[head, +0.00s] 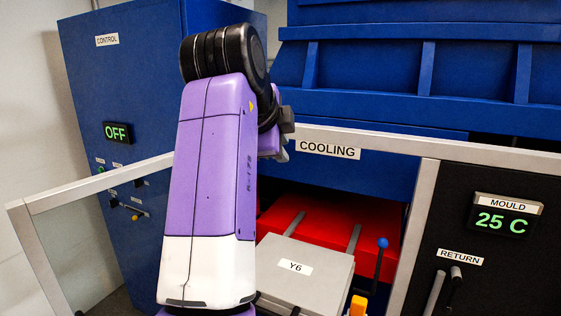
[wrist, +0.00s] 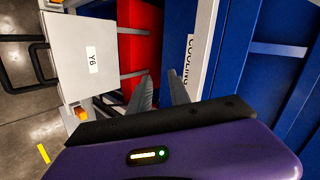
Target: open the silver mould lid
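The silver mould lid (head: 325,262), a flat grey panel labelled Y6, lies closed in front of a red block at the lower middle of the head view. My arm hides its left part. In the wrist view the lid (wrist: 72,70) is at the upper left. My gripper (wrist: 160,78) shows two grey fingers spread apart with nothing between them. It is to the right of the lid in that view, apart from it, near the rail marked COOLING. In the head view the gripper is mostly hidden behind my purple arm.
A metal rail (head: 385,148) crosses in front of the blue machine (head: 400,75). The red block (head: 378,215) has grey strips. A blue-knobbed lever (head: 379,262) stands right of the lid. A dark panel (head: 500,270) reads MOULD 25 C. The control cabinet (head: 85,70) reads OFF.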

